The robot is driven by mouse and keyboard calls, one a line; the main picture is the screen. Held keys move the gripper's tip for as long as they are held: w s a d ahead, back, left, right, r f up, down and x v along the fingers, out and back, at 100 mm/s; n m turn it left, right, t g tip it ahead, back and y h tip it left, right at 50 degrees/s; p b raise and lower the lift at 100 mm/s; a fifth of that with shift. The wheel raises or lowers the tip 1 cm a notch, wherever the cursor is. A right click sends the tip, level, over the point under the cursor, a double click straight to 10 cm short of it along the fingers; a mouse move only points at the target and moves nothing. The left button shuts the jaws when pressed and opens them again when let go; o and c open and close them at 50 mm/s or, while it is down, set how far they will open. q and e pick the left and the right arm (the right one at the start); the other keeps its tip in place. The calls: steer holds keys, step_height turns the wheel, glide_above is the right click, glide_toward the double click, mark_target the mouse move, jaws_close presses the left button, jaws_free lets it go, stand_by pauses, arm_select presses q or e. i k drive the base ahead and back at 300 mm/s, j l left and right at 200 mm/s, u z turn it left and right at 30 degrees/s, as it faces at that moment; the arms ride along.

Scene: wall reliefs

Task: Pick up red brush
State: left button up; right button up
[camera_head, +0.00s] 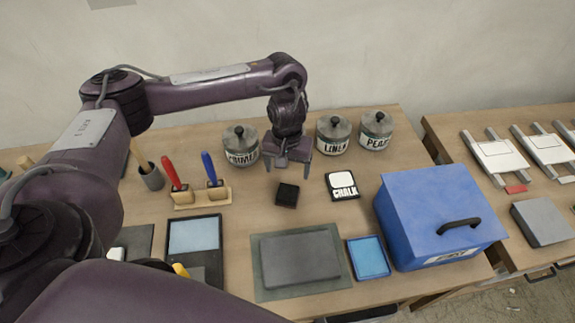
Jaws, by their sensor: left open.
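The red brush (173,174) stands upright in the left place of a small wooden holder (202,199), its red handle pointing up. A blue-handled brush (210,170) stands in the same holder, just right of it. My left gripper (287,169) is open and empty, its fingers pointing down above the table, well to the right of the red brush and behind a small black block (287,195). My right gripper is not in view.
Lidded jars (241,146) stand along the back. A chalk box (342,185), a grey slab (299,258), a blue tray (368,258) and a large blue box (435,215) lie to the right. A dark cup (151,177) stands left of the brush holder.

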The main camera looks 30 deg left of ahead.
mark_target(170, 170)
steer(key=k, duration=1.5)
